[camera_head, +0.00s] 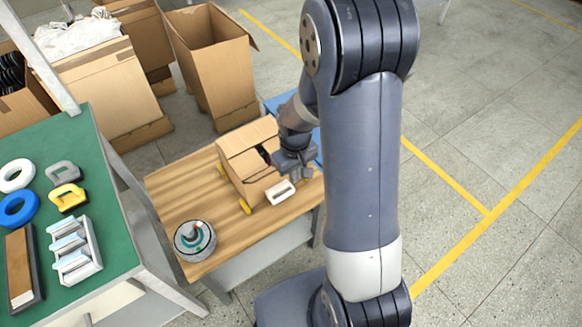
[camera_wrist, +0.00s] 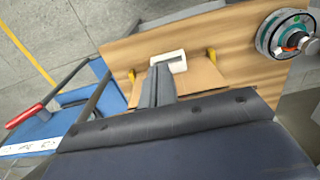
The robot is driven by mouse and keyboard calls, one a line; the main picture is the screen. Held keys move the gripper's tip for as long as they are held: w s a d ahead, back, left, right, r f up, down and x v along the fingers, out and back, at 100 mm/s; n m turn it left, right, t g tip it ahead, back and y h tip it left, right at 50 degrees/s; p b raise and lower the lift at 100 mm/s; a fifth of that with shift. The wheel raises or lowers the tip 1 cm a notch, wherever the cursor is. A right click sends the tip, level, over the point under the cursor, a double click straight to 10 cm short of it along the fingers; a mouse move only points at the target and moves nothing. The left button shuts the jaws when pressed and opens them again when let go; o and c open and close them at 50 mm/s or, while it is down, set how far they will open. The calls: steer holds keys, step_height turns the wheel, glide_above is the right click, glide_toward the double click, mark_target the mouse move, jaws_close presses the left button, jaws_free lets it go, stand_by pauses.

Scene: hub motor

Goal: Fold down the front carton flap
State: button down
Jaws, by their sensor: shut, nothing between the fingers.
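The small brown carton (camera_head: 240,166) stands on the wooden table, with a narrow dark opening in its top between the flaps. One flap (camera_head: 248,137) lies over the far part of the top. My gripper (camera_head: 301,174) is shut and empty at the carton's right end, beside the opening. In the wrist view the shut fingers (camera_wrist: 158,82) are over the carton's brown cardboard (camera_wrist: 200,78). The front flap's angle, and whether the fingers touch it, I cannot tell; my gripper and arm hide part of the carton.
A white block (camera_head: 280,192) lies by the carton's near side, and yellow pieces (camera_head: 245,206) flank the carton. A round motor part (camera_head: 195,240) is at the table's near left corner. A green bench (camera_head: 110,215) with parts stands left; large cartons (camera_head: 215,70) stand behind.

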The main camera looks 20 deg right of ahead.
steer(key=w+a, duration=0.2)
steer(key=w, duration=0.6)
steer(key=w+a+p, duration=0.1)
steer(key=w+a, duration=0.2)
steer(key=w, duration=0.5)
steer(key=shift+w+a, duration=0.2)
stand_by(0.9)
step_height(320, 180, down, 5)
steer(key=b, duration=0.3)
steer(key=shift+f+b, duration=0.1)
steer(key=shift+b, duration=0.25)
stand_by(0.8)
step_height(320, 180, up, 9)
steer(key=p, duration=0.5)
stand_by(0.4)
